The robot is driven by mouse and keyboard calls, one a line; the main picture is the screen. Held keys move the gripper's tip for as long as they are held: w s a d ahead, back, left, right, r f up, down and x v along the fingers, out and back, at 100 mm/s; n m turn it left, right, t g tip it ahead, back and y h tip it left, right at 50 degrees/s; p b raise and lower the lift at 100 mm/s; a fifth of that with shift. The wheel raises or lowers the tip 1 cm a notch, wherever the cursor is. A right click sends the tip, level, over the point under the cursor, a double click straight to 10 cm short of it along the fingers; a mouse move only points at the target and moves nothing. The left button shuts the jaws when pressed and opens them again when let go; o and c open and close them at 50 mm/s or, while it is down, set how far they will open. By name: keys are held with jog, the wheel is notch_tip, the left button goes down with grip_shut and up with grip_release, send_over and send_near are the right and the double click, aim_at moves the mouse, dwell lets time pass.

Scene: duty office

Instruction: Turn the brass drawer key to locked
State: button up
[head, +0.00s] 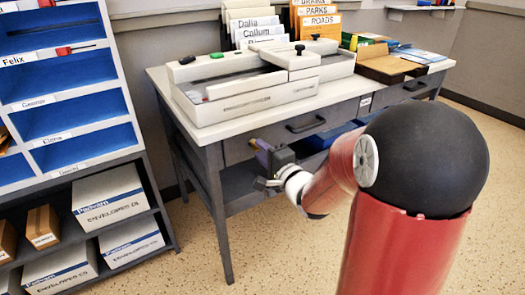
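My gripper (262,147) is at the left part of the front of the desk's left drawer (285,132), beside its dark handle (306,124). The gripper is small in the head view, seen from behind and the side. I cannot tell whether its fingers are open or shut, or whether they touch anything. The left drawer looks closed.
The desk (185,125) carries pale machines (250,95), file folders (262,30) and a brown box (388,65). A right drawer handle (415,86) shows farther along. A blue-lined shelf unit (65,85) with paper boxes stands left. Floor (190,250) before the desk is clear.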

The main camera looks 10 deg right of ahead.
grip_shut()
dwell(0.5)
jog(key=n+b, duration=0.8)
jog(key=n, duration=0.4)
jog(key=shift+f+n, duration=0.15)
jog(key=shift+n, duration=0.25)
jog(key=shift+n+b, duration=1.85)
jog(key=shift+n, duration=0.75)
